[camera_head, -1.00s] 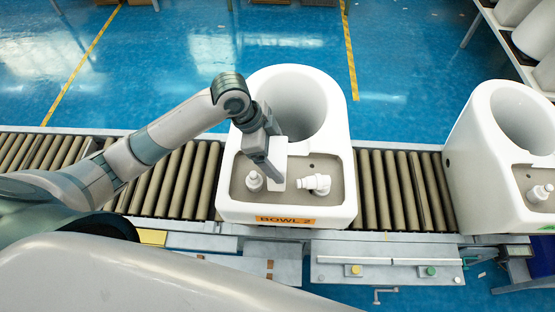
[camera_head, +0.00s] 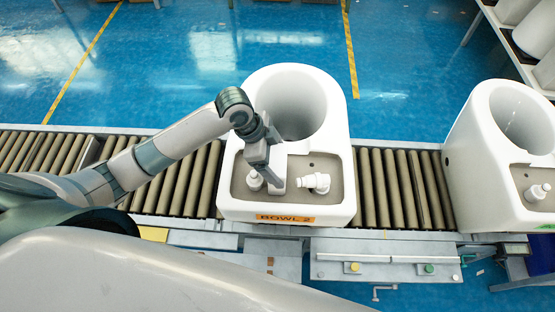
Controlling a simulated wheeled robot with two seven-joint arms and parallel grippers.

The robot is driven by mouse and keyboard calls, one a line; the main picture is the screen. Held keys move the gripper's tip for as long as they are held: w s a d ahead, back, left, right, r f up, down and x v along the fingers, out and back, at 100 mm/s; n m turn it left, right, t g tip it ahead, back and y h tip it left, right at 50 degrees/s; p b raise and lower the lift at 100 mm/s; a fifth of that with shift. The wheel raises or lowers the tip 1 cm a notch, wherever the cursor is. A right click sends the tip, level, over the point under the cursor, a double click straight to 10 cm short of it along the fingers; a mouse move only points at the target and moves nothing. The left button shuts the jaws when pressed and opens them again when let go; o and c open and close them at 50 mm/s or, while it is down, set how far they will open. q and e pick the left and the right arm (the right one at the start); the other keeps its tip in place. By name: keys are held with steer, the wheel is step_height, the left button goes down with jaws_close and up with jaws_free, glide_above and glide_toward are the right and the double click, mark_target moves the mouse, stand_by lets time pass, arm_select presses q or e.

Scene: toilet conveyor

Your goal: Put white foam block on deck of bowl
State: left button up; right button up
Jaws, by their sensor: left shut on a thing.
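The bowl labelled BOWL 2 (camera_head: 335,140) is a white toilet body standing on the roller conveyor. Its open basin is at the back, and its recessed grey-brown deck (camera_head: 328,167) is at the front. My left gripper (camera_head: 268,174) comes in from the left, over the left-middle of the deck. It is shut on the white foam block (camera_head: 280,170), which is mostly hidden behind the fingers. I cannot tell whether the block touches the deck. My right gripper is not in view.
On the deck a white upright fitting (camera_head: 254,180) stands left of the gripper, and a white fitting (camera_head: 316,182) lies to the right. A second white bowl (camera_head: 475,150) stands further right on the conveyor (camera_head: 400,190). A control panel (camera_head: 385,262) is in front.

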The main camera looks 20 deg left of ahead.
arm_select(q)
steer(key=shift+f, duration=0.1)
steer(key=o, duration=0.9)
steer(key=shift+a+r, duration=0.2)
steer(key=shift+r, duration=0.2)
steer(key=b+v, duration=0.4)
steer(key=v, duration=0.7)
steer(key=shift+s+a+r, duration=0.1)
steer(key=shift+r, duration=0.1)
